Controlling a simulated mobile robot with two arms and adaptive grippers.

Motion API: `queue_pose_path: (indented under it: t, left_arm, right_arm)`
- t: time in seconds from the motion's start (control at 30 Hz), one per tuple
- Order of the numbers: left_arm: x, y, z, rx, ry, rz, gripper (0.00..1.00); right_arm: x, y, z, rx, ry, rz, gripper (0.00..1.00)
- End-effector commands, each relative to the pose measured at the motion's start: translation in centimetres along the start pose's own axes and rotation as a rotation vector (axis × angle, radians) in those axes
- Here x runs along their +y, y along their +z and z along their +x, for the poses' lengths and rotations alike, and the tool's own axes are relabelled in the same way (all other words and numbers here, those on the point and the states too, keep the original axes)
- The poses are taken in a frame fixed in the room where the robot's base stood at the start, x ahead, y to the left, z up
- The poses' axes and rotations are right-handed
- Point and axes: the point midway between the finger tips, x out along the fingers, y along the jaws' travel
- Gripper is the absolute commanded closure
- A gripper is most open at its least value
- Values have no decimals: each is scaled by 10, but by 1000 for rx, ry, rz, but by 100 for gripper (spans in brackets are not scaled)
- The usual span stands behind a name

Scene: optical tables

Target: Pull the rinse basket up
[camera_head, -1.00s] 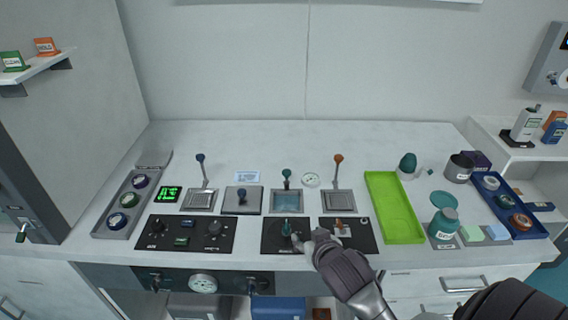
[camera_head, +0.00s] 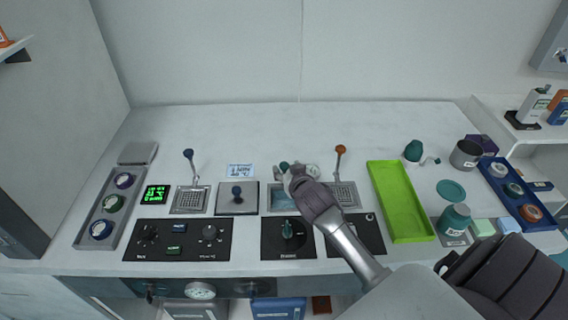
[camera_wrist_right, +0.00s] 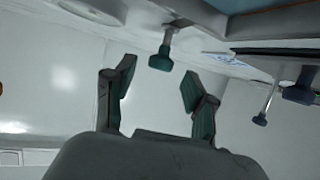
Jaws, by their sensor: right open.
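The rinse basket's teal handle knob (camera_head: 284,166) stands over the middle bath, whose blue water (camera_head: 279,198) partly shows in the head view. My right gripper (camera_head: 289,172) is at this knob and hides most of the handle and basket. In the right wrist view the teal knob (camera_wrist_right: 160,62) is just beyond and between the tips of my right gripper (camera_wrist_right: 158,80), which is open and empty. The fingers do not appear to touch the knob. My left gripper is not in view.
An orange-knobbed basket handle (camera_head: 340,150) stands right of my gripper, and a blue-knobbed one (camera_head: 188,154) to the left. A covered bath (camera_head: 236,205) sits between. A green tray (camera_head: 400,208) lies to the right. The worktop behind is clear.

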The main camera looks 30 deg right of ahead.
Motion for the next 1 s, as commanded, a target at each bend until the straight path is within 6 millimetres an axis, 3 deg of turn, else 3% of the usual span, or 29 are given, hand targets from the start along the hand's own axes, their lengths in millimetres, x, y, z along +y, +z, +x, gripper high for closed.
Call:
queue_pose_path:
  t: [0.1, 0.2, 0.63, 0.93, 1.0]
  left_arm:
    - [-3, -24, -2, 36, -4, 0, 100]
    - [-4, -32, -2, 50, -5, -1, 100]
    - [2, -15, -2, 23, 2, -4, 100]
    - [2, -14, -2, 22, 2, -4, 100]
    - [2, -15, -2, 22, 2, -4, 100]
  right_arm:
    - [0, -1, 20, -1, 1, 0, 45]
    - [0, -1, 30, 0, 0, 0, 45]
    - [0, 0, 39, -1, 0, 0, 46]
    - [0, 0, 38, -1, 0, 0, 96]
    - [0, 0, 38, -1, 0, 0, 100]
